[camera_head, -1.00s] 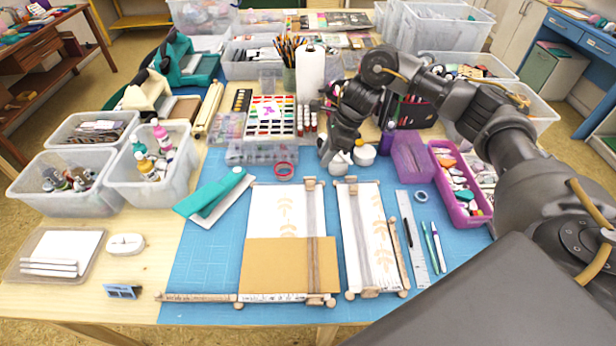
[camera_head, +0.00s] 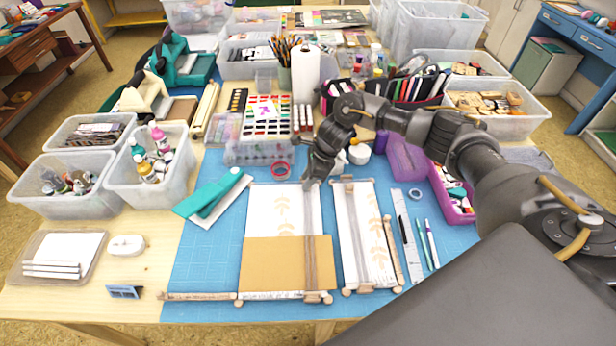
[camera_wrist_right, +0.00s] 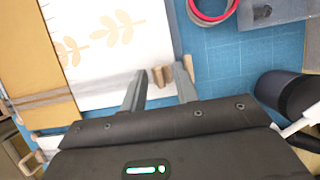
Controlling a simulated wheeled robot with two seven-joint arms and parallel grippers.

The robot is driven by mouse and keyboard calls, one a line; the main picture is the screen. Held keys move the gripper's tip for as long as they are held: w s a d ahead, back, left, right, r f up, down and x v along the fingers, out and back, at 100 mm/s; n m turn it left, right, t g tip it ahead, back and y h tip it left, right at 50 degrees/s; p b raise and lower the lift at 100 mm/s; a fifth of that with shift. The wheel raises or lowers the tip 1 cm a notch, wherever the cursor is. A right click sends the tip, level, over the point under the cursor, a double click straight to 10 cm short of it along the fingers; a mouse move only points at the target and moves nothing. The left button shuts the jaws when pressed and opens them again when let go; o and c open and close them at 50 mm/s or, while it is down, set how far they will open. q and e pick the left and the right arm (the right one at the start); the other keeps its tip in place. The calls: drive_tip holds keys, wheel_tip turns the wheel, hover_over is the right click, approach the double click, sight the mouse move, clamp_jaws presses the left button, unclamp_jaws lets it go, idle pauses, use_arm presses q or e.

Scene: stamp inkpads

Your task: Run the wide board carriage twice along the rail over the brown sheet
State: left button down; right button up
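The wide board (camera_head: 262,212) lies on the blue mat, with leaf-printed white paper. The brown sheet (camera_head: 285,262) covers its near half. A greyish rail (camera_head: 312,235) runs lengthwise along its right side, over the sheet. What looks like the carriage, a small wooden piece with a peg (camera_wrist_right: 158,76), is at the rail's far end; in the head view my gripper mostly hides it. My right gripper (camera_head: 308,183) is over that end, pointing down. In the wrist view its fingers (camera_wrist_right: 159,66) are apart, on either side of the wooden piece. My left gripper is not in view.
A narrower printed board (camera_head: 348,225) lies close on the right, with a ruler (camera_head: 408,235) and pens beyond. A teal-and-white tool (camera_head: 215,195) lies left.

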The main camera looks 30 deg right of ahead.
drive_tip(key=shift+c, duration=0.3)
clamp_jaws()
